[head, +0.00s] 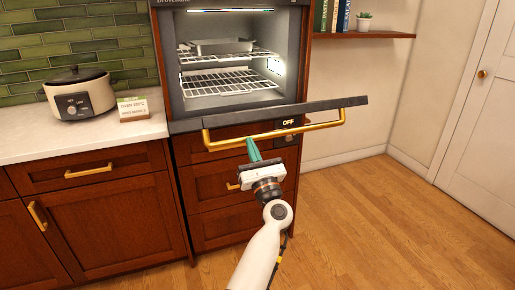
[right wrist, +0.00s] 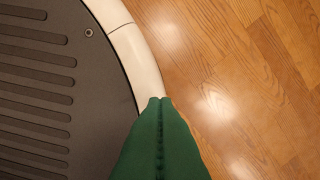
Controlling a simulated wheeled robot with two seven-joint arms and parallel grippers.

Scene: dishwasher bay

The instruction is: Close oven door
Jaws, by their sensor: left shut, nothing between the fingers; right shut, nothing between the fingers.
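The dark oven door (head: 355,102) stands open in the head view, seen almost edge-on in front of the lit oven (head: 228,75). Its gold bar handle (head: 320,125) runs along the front below the edge. My left gripper (head: 251,142) has green fingers, shut and empty, with their tips at the middle of the handle from below. I cannot tell whether they touch it. My right gripper (right wrist: 159,100) shows only in the right wrist view. Its green fingers are shut and empty, above the floor and the rim of my base.
Two wire racks (head: 225,82) are inside the oven, with a tray (head: 222,46) on the upper one. Wooden drawers (head: 215,180) are below the door. A slow cooker (head: 80,93) and a small sign (head: 133,109) stand on the left counter. The wooden floor (head: 390,220) at right is clear.

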